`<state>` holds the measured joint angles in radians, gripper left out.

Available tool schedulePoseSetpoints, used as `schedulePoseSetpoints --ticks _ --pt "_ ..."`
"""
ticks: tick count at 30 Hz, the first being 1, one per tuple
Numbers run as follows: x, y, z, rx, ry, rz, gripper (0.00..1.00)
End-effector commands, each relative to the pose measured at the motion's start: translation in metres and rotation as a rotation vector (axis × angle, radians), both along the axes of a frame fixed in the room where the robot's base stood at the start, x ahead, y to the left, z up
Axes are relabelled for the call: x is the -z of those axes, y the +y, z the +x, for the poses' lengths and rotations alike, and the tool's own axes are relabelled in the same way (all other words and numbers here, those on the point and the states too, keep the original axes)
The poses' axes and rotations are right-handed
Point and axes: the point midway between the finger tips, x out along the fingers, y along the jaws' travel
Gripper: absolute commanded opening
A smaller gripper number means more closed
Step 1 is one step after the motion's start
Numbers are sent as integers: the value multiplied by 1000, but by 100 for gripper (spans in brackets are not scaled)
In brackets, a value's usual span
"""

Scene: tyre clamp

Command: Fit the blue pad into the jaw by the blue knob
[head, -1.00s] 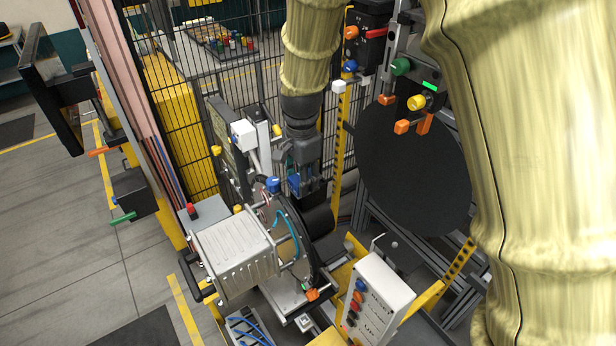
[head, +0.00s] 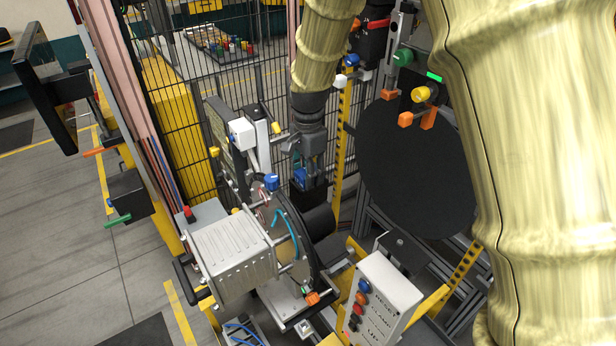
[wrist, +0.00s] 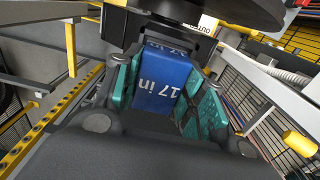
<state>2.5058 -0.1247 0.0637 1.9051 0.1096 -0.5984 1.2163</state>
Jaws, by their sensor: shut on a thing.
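My gripper (head: 309,172) is shut on the blue pad. The blue pad (wrist: 165,78) sits between the teal fingertips in the wrist view, with white "17 in" lettering facing the camera. A small part of the pad (head: 299,175) also shows in the head view. A blue knob (head: 271,181) is just left of the gripper, on the clamp machine. A black block (head: 303,198) lies directly below the pad in the head view. I cannot tell whether it is the jaw or part of the pad, or whether the pad touches anything.
A ribbed grey housing (head: 234,252) and the dark wheel disc (head: 292,235) stand below left. A large black disc (head: 415,168) stands to the right, near green (head: 402,57) and yellow (head: 421,94) knobs. A white button box (head: 382,300) is in front. Wire fencing (head: 245,70) is behind.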

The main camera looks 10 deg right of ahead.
Motion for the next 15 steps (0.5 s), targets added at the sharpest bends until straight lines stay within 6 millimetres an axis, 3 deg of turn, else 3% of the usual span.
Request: schedulePoseSetpoints --ticks 11,12,15 --pt "2 0 0 0 -1 -1 10" --pt "2 0 0 0 -1 0 48" --pt "2 0 0 0 -1 0 62"
